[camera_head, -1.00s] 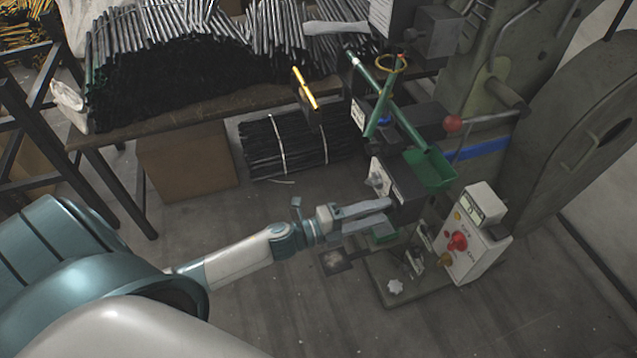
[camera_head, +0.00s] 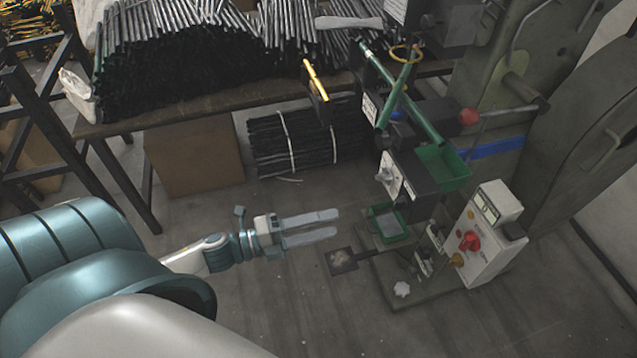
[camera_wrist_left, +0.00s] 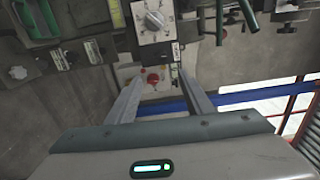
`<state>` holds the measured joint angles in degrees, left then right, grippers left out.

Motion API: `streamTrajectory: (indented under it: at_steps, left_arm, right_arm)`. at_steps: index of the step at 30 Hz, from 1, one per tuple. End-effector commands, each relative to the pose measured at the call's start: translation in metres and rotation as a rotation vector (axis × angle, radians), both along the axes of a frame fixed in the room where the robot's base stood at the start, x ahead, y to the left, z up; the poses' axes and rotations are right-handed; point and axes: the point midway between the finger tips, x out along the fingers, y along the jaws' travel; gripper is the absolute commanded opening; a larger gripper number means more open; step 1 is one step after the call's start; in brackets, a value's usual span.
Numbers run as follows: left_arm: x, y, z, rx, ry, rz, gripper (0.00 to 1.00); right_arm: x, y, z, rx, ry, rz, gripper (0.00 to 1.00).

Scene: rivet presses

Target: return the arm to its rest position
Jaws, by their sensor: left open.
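My left gripper (camera_head: 325,228) is open and empty. Its two grey fingers point right, over the floor and to the left of the rivet press (camera_head: 425,215), apart from it. In the left wrist view the open fingers (camera_wrist_left: 158,92) have nothing between them, and the press's control box with a red button (camera_wrist_left: 153,78) shows beyond them. My left arm comes in from the left side of the head view. My right gripper is not in view.
A table (camera_head: 180,112) loaded with dark rods stands at the back left, with a cardboard box (camera_head: 195,158) and a bundle of black rods (camera_head: 305,140) below it. Green trays (camera_head: 441,168) and a white control box (camera_head: 483,245) sit on the press. The floor around the arm is clear.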

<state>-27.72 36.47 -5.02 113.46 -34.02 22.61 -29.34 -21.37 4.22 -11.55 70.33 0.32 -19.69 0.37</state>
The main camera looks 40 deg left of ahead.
Motion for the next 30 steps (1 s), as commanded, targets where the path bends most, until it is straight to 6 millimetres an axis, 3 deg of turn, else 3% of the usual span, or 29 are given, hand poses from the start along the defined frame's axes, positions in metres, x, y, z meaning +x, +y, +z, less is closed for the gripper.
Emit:
streamTrajectory:
  at_steps: [24, 28, 30]
  left_arm:
    - [-0.008, 0.007, -0.001, -0.003, 0.003, 0.004, 0.47]
    - [-0.004, 0.012, -0.012, -0.032, 0.039, 0.040, 0.47]
    - [0.001, 0.018, -0.027, -0.067, 0.086, 0.087, 0.47]
  right_arm:
    - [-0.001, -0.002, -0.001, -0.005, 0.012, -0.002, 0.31]
    - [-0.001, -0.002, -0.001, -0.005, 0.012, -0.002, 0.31]
    - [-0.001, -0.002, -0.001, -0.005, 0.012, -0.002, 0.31]
